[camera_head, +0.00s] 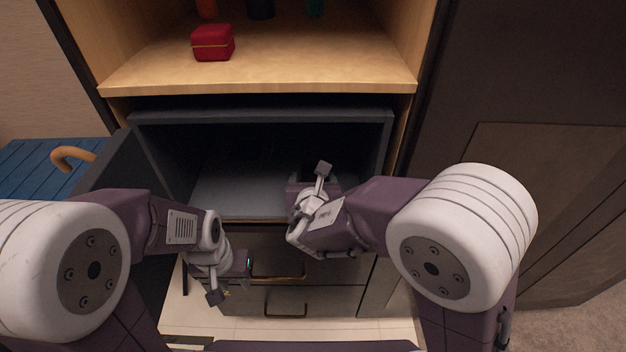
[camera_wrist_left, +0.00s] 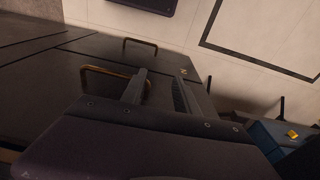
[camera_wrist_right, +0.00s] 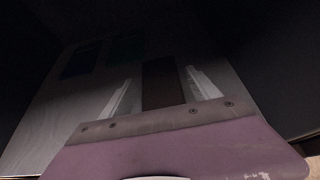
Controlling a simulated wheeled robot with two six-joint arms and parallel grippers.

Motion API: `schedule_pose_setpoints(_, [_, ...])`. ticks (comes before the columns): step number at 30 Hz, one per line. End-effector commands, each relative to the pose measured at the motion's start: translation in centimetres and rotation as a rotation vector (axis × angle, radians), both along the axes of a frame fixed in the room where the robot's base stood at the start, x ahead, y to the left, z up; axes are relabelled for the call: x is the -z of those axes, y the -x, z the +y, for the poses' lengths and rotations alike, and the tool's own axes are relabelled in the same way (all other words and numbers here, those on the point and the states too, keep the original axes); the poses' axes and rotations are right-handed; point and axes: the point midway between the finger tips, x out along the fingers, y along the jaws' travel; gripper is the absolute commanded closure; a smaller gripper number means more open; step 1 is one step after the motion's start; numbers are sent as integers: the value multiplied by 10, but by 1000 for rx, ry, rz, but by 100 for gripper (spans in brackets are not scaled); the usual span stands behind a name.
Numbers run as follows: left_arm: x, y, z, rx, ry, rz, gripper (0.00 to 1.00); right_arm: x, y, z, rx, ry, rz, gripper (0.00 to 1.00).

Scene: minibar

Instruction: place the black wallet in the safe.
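The safe (camera_head: 262,115) is an open, dark grey box below the wooden shelf. Its door (camera_head: 118,170) is swung out to the left. My right gripper (camera_head: 312,180) reaches into the right part of the opening. In the right wrist view its fingers (camera_wrist_right: 160,88) are apart, with a dark brown flat thing (camera_wrist_right: 160,70) between them, probably the black wallet. Narrow gaps seem to show beside it; the picture is very dark. The wallet cannot be made out in the head view. My left gripper (camera_head: 228,283) is outside, below the safe, with its fingers (camera_wrist_left: 160,92) apart and empty.
A red box (camera_head: 212,43) sits on the shelf above. Drawers with brass handles (camera_head: 286,309) are below the safe. A blue slatted surface (camera_head: 28,158) with a curved tan handle (camera_head: 72,156) is at the left. A dark cabinet (camera_head: 540,150) stands at the right.

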Motion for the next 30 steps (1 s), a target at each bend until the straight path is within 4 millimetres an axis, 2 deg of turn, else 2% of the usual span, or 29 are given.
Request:
schedule_pose_setpoints(8, [-1, 0, 0, 0, 0, 0, 64, -1, 0, 0, 0, 0, 0, 26])
schedule_pose_setpoints(12, [-8, 0, 0, 0, 0, 0, 64, -8, 3, 0, -1, 0, 0, 26])
schedule_pose_setpoints(14, [-10, 0, 0, 0, 0, 0, 64, -12, 11, 1, -4, 0, 0, 26])
schedule_pose_setpoints(24, [-37, 0, 0, 0, 0, 0, 64, -47, 82, 2, -6, -1, 0, 26])
schedule_pose_setpoints(30, [-44, 0, 0, 0, 0, 0, 64, -56, 105, 1, -3, 0, 0, 26])
